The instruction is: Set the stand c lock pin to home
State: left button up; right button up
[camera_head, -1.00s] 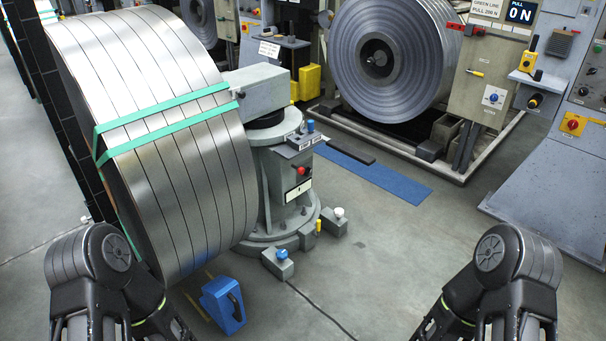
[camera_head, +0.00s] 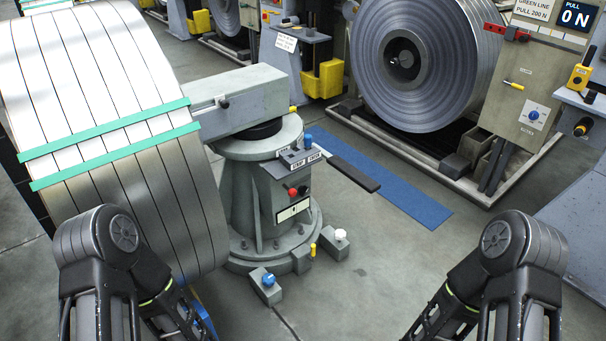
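The grey stand (camera_head: 240,200) rises from a round bolted base, left of centre, and carries the strapped steel coil (camera_head: 95,120) on its arm. A small yellow pin (camera_head: 313,250) stands upright at the base's right front, beside a grey block; I cannot tell for sure that it is the lock pin. A blue knob (camera_head: 268,281) and a white knob (camera_head: 340,235) sit on low grey blocks at the base. A red knob (camera_head: 292,193) is on the column's front, and a blue knob (camera_head: 308,140) is on its small panel. Both my grippers are below the picture; only my arms show.
A blue floor strip (camera_head: 400,194) and a dark bar (camera_head: 352,173) lie right of the stand. Another coil (camera_head: 405,62) stands behind in a low-railed frame. A grey control box (camera_head: 525,105) is at the right.

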aim_at(292, 192)
jog(key=i+l+u, duration=0.1)
jog(key=i+l, duration=0.55)
jog(key=l, duration=0.2)
jog(key=i+l+u, duration=0.15)
jog(key=i+l, duration=0.2)
